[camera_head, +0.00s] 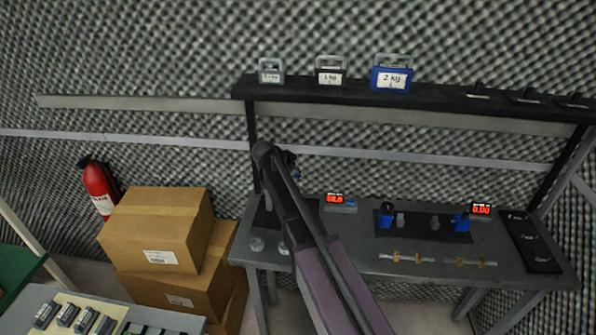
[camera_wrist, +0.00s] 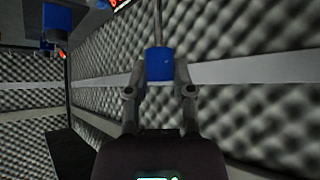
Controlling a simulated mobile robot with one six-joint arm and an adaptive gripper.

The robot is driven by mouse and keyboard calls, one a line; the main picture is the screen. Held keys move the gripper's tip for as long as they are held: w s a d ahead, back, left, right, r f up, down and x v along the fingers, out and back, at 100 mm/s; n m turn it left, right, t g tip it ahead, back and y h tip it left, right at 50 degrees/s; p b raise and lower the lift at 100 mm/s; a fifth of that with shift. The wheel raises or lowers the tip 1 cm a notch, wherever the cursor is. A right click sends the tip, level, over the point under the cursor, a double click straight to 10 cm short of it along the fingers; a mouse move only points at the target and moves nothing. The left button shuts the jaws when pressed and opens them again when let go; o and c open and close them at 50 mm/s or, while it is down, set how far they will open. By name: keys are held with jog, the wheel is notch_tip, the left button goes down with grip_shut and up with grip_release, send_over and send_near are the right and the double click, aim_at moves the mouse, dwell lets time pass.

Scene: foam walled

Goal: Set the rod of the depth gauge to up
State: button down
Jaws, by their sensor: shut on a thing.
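In the wrist view, my gripper (camera_wrist: 159,78) is shut on a blue block (camera_wrist: 159,64), one finger on each side. A thin pale rod (camera_wrist: 157,22) runs from the block to the top edge of the picture. Block and rod look like the moving part of the depth gauge. In the head view, my arm covers most of the gauge and my gripper. Only a small blue bit (camera_head: 291,158) shows beside the arm, above the left end of the bench. I cannot tell the rod's height.
The grey bench (camera_head: 350,262) carries a digital readout (camera_head: 335,198), blue fixtures (camera_head: 462,222) and brass parts. A black shelf (camera_head: 430,103) above holds weights, including a blue one (camera_head: 392,75). Cardboard boxes (camera_head: 158,228) and a fire extinguisher (camera_head: 98,187) stand left. Foam walls are close behind.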

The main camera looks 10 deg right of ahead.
jog(key=shift+c, duration=2.3)
grip_release()
jog(key=shift+s+r, duration=0.1)
jog(key=shift+r, duration=0.1)
jog(key=shift+f, duration=0.1)
jog(key=shift+f+b, duration=0.9)
jog(key=p+v, duration=1)
jog(key=v, duration=0.4)
jog(key=s+d+f+n+g+y+b, duration=0.2)
jog(key=s+d+f+n+y+b, duration=0.1)
jog(key=s+f+b, duration=0.4)
jog(key=s+d+f+n+g+y+b, duration=0.2)
jog(key=s+d+f+n+y+b, duration=0.2)
jog(key=s+f+n+b, duration=0.4)
jog(key=s+d+f, duration=0.1)
jog(key=s+f, duration=0.4)
jog(key=s, duration=0.2)
jog(key=shift+s+d+f, duration=0.15)
jog(key=shift+d+f, duration=0.05)
jog(key=shift+d, duration=0.05)
